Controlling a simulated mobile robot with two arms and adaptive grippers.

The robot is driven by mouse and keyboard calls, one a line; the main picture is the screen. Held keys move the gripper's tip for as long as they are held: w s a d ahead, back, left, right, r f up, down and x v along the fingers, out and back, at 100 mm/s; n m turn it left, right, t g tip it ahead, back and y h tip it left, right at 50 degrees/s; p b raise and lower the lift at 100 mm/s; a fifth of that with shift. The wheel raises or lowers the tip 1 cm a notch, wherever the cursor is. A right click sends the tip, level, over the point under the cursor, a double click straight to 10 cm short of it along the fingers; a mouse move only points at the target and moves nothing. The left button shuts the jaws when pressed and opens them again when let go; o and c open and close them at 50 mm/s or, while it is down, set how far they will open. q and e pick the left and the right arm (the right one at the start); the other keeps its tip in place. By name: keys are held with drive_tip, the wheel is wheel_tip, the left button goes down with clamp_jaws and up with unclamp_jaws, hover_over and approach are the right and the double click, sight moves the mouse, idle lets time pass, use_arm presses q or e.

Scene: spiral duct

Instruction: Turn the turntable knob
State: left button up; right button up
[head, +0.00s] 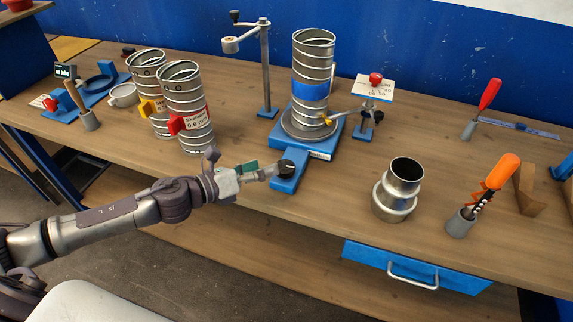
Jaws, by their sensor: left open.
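The turntable (322,153) has a blue base on the workbench, with a round metal plate on top. A spiral duct (312,66) with a blue band stands upright on the plate. The black turntable knob (286,167) sits on the blue arm (285,184) that reaches toward the bench's front edge. My left gripper (271,171) is at the left side of the knob, with its fingertips close to it. I cannot tell whether they touch it. The gripper is open. My right gripper is not in view.
Two spiral ducts (185,108) with yellow and red tags stand left. A metal duct fitting (396,190) and an orange-handled tool in a holder (482,195) stand right. A blue drawer (417,267) hangs under the bench.

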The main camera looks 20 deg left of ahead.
use_arm(q)
drive_tip(key=s+a+m+g+h, duration=0.1)
drive_tip(key=s+a+m+g, duration=0.1)
drive_tip(key=a+m+g, duration=0.35)
drive_tip(key=m+t+p, duration=0.2)
drive_tip(key=m+p, duration=0.1)
drive_tip(key=p, duration=0.1)
approach(283, 167)
drive_tip(key=w+d, duration=0.2)
drive_tip(key=x, duration=0.2)
drive_tip(key=p+x, duration=0.1)
drive_tip(key=x, duration=0.3)
drive_tip(key=shift+d+f+p, duration=0.1)
drive_tip(key=shift+f+p, duration=0.2)
drive_tip(key=shift+f, duration=0.1)
drive_tip(key=shift+x, duration=0.85)
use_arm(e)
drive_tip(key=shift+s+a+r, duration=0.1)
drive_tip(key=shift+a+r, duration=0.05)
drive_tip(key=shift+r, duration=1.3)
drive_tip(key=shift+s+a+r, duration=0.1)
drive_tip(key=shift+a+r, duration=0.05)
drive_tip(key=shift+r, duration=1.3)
use_arm(q)
drive_tip(key=shift+f, duration=0.1)
drive_tip(key=shift+c, duration=0.2)
